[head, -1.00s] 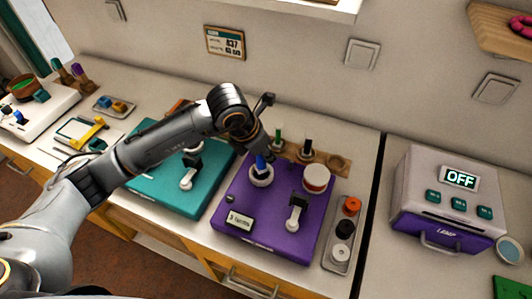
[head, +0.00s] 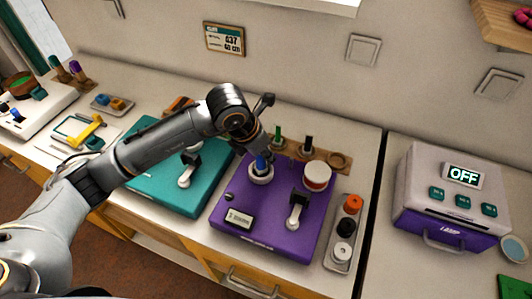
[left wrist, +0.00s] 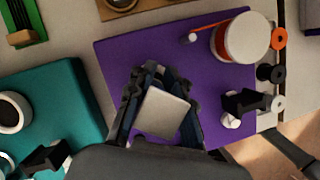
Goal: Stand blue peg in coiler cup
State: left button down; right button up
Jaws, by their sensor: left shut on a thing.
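The blue peg (head: 261,162) is upright under my left gripper (head: 263,152), which is shut on its upper part. The coiler cup (head: 261,176) is a white round cup on the purple board (head: 235,195). The peg's lower end shows at the cup's mouth, within its rim; I cannot tell how deep it sits. In the left wrist view my left gripper (left wrist: 152,80) is over the purple board (left wrist: 115,58), and the peg and cup are not clear there. My right gripper is not in view.
A white-topped roll (head: 317,176) and a black-and-white lever (head: 297,210) stand on the purple board near the cup. A spool tray (head: 333,262) lies to the right. The teal board (head: 150,185) lies left, under my arm. A peg rack (head: 334,160) stands behind.

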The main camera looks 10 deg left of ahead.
pick_arm(q)
jog(key=shift+f, duration=0.1)
jog(key=shift+f+b, duration=0.2)
jog(key=shift+b, duration=0.3)
jog(key=c, duration=1.1)
grip_release()
jog(key=shift+r, duration=0.1)
jog(key=shift+r+p, duration=1.75)
jog(key=shift+r, duration=1.7)
